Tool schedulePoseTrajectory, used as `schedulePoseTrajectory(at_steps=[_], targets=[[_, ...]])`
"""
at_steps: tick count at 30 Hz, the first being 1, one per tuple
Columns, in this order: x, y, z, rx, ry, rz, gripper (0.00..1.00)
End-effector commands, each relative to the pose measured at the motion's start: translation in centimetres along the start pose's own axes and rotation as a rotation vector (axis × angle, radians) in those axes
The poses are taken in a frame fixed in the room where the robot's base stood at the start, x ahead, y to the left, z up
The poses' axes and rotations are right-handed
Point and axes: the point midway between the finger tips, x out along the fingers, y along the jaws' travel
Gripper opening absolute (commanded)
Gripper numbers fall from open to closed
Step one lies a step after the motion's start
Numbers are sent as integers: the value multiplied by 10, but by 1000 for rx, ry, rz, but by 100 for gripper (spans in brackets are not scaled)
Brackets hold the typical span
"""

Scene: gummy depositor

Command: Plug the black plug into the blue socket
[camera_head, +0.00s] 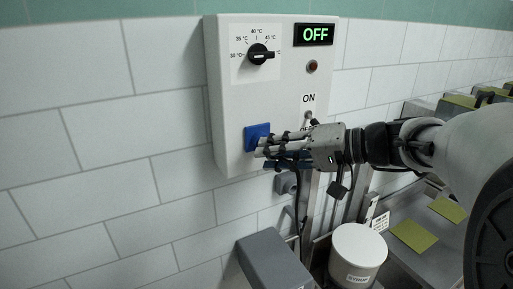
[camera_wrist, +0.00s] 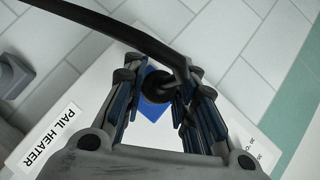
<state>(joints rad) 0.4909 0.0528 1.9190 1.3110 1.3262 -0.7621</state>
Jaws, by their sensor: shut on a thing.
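The blue socket (camera_head: 256,132) is a square on the lower front of the white control box (camera_head: 230,100). My gripper (camera_head: 266,148) reaches in from the right, with its fingertips close in front of the socket's lower right part. In the wrist view, my gripper (camera_wrist: 158,80) is shut on the black plug (camera_wrist: 157,86), which sits between the fingertips with its cable (camera_wrist: 100,22) running off to the upper left. The blue socket (camera_wrist: 151,109) shows behind the plug. I cannot tell whether the plug touches or enters it; in the head view the fingers hide the plug.
The box carries a temperature dial (camera_head: 259,54), a display (camera_head: 301,34) reading OFF, a red lamp (camera_head: 312,67) and a switch near the ON label (camera_head: 308,98). Below stand a white pail (camera_head: 358,250) and a grey block (camera_head: 272,262). The tiled wall left is clear.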

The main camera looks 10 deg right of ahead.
Motion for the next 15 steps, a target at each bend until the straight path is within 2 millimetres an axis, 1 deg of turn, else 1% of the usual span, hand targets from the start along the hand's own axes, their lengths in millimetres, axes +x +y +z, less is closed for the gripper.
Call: schedulePoseTrajectory(at_steps=[4, 5, 15], targets=[[0, 0, 0, 0, 1, 0, 0], [0, 0, 0, 0, 1, 1, 28], [0, 0, 0, 1, 1, 1, 49]])
